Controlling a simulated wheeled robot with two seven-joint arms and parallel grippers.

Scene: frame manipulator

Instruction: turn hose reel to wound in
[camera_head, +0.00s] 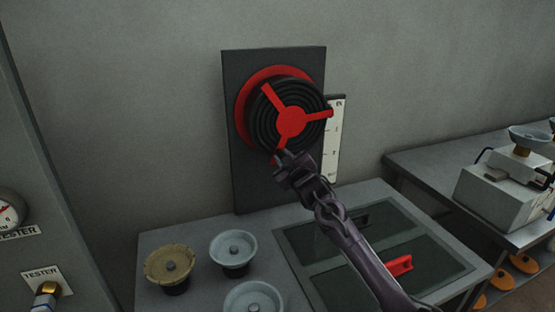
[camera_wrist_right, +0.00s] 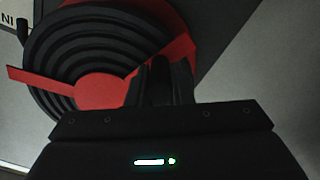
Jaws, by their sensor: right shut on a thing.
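The hose reel (camera_head: 291,122) is a red disc with black coiled hose and a red three-spoked front, mounted on a dark upright board (camera_head: 236,170). It also shows in the right wrist view (camera_wrist_right: 98,92), where its hub and one spoke to the left are clear. My right gripper (camera_head: 281,158) is at the reel's lower left edge in the head view, shut on the end of a red spoke. The fingers hide the spoke's tip and any handle there. In the right wrist view my right gripper (camera_wrist_right: 165,82) shows its dark fingers against the reel. My left gripper is not in view.
A white scale plate (camera_head: 336,140) stands right of the reel. Below are a grey counter (camera_head: 195,225) with several bowl-like pieces and a dark-panelled top with a red handle (camera_head: 399,266). A grey cabinet with a gauge (camera_head: 8,212) is at left; a side table with a white device (camera_head: 500,190) is at right.

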